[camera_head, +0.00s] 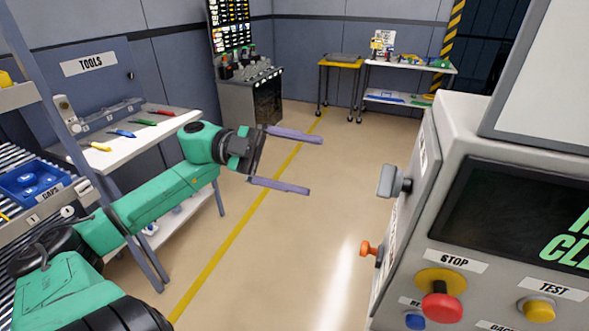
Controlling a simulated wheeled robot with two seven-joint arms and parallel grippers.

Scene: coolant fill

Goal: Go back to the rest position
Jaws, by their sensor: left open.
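My left gripper (296,162) is in the middle of the head view, at the end of my green left arm. Its two purple fingers are spread apart with nothing between them. It hangs over open floor, in front of the yellow floor line, and touches nothing. My right gripper is not in view.
A machine (455,130) with a red stop button (441,307) and a screen fills the right. A tools bench (150,133) with several coloured tools and a rack with a blue tray (30,178) stand left. The floor (300,235) between is clear.

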